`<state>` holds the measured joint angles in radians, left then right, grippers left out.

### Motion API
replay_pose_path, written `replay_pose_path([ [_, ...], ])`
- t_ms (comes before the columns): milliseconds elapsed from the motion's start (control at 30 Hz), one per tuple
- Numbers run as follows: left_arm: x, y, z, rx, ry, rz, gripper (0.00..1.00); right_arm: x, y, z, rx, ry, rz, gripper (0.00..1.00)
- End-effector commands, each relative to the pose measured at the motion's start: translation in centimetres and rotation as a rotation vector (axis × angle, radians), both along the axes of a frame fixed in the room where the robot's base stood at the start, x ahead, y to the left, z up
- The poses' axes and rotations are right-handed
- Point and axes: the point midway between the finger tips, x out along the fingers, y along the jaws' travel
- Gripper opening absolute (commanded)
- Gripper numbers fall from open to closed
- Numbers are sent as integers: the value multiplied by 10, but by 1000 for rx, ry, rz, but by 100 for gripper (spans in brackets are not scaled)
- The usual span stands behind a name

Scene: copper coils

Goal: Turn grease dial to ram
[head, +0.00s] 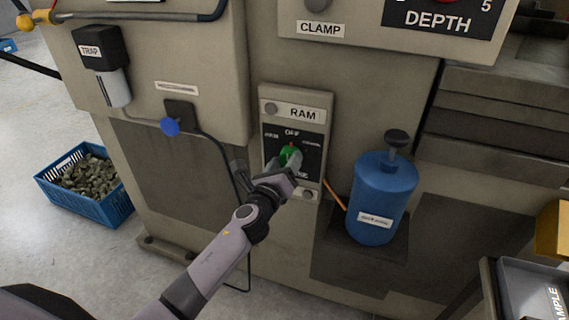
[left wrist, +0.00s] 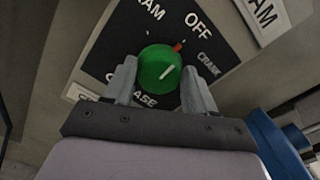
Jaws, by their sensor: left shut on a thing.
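The grease dial is a round green knob (head: 290,151) on a black plate (head: 310,145) on the machine's front. In the left wrist view the knob (left wrist: 158,64) has a white line and a red pointer tip directed at the OFF label. The RAM label (left wrist: 152,9) is on the upper left there, and CRANK is on the right. The lower label is partly hidden and ends in ASE. My left gripper (head: 289,162) is shut on the knob, one finger on each side. My right gripper is not in view.
A blue canister (head: 382,198) with a black knob stands on a ledge right of the dial panel. An orange line runs beside it. A dark cable with a blue knob (head: 170,127) hangs to the left. A blue crate (head: 112,212) of metal pieces is on the floor.

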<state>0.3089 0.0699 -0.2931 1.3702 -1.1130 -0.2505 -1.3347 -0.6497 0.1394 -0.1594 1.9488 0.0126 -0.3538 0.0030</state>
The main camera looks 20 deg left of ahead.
Motion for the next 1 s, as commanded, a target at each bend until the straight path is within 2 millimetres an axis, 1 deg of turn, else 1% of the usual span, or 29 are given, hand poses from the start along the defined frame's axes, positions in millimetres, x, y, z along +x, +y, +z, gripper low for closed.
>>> replay_pose_path([
  [267, 0, 1, -2, -151, 5, 0, 25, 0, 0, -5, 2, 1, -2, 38],
  [667, 0, 1, -4, -522, 18, -1, 25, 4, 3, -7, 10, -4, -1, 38],
  [1000, 0, 2, -5, -813, 29, 0, 25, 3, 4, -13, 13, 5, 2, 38],
])
